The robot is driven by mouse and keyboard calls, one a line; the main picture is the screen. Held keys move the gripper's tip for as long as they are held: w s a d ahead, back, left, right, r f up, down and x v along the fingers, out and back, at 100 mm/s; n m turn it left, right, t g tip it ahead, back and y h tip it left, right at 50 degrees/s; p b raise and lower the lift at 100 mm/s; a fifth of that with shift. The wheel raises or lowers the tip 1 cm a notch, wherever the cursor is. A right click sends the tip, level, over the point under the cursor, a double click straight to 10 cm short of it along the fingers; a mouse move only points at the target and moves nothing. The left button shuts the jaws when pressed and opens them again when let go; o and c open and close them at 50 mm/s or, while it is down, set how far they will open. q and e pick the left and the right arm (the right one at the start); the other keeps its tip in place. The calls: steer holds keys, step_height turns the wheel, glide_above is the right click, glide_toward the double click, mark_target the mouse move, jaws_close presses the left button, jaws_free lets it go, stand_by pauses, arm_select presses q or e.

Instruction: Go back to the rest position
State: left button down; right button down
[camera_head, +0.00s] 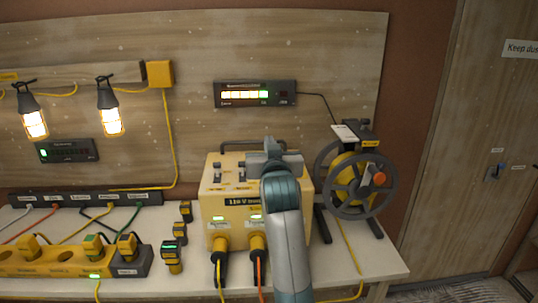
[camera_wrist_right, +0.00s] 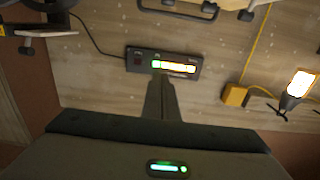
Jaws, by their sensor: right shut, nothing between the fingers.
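My right gripper (camera_head: 271,146) is at the top of my blue-grey right arm, which rises from the bottom of the head view in front of the yellow 110 V box (camera_head: 225,195). In the right wrist view, the fingers of the gripper (camera_wrist_right: 160,82) are together and empty, pointing toward the wall meter (camera_wrist_right: 163,62); that view is upside down. The arm hides part of the box's right side. I cannot tell the exact gap between the gripper and the box. My left gripper is not in view.
A cable reel (camera_head: 352,180) stands right of the arm on the white table (camera_head: 372,258). Left of the box are several small plugs (camera_head: 172,257), a yellow socket strip (camera_head: 60,262) and a dark strip (camera_head: 85,199) with cables. Two lit lamps (camera_head: 110,118) hang at left. A door (camera_head: 470,150) is at right.

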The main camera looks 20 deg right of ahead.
steer(key=shift+s+r, duration=0.4)
steer(key=shift+r, duration=0.1)
steer(key=shift+f, duration=0.1)
